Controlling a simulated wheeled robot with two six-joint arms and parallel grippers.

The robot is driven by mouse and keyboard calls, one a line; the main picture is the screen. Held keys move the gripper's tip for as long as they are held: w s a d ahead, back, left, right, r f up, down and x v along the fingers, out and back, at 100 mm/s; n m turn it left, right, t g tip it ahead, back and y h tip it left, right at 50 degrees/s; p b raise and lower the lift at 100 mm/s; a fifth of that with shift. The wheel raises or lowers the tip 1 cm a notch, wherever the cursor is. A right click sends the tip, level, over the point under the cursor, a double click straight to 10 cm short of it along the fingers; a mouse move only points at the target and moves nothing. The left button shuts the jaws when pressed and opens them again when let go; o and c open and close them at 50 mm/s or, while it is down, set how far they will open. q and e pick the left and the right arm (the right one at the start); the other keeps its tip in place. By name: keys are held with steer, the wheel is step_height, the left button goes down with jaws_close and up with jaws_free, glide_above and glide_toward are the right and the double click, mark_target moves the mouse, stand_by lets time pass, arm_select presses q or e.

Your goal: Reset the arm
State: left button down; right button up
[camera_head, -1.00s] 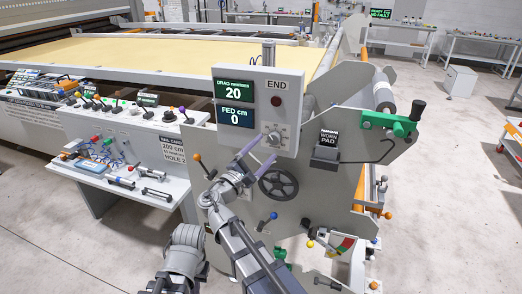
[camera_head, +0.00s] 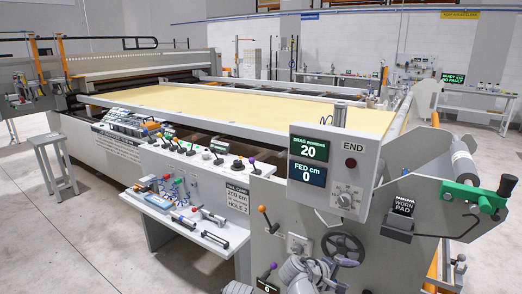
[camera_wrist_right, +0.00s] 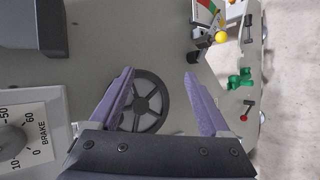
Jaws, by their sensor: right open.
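My right gripper (camera_wrist_right: 158,77) is open and empty in the right wrist view, with its two purple fingers spread in front of the grey machine side panel. A black spoked handwheel (camera_wrist_right: 148,102) shows behind and between the fingers; I cannot tell the gap to it. My left gripper is not seen.
The control box (camera_head: 333,172) reads drag 20 and fed 0, with a brake dial (camera_wrist_right: 12,140) in the wrist view. Levers (camera_head: 268,219) stand beside it. A tool shelf (camera_head: 179,220) juts out at left. Floor is clear at lower left.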

steer(key=s+a+f+m+g+y, duration=0.4)
steer(key=s+a+f+m+y, duration=0.2)
steer(key=s+a+f+y, duration=0.4)
steer(key=s+a+r+n+p, duration=0.1)
steer(key=s+a+r+p, duration=0.1)
steer(key=a, duration=0.3)
steer(key=s+a+r+n+g+p, duration=0.1)
steer(key=s+a+r+n+p, duration=0.1)
steer(key=a, duration=0.3)
steer(key=shift+s+a+r+p, duration=0.15)
steer(key=shift+s+a+p, duration=0.25)
steer(key=shift+s+p, duration=0.3)
stand_by(1.5)
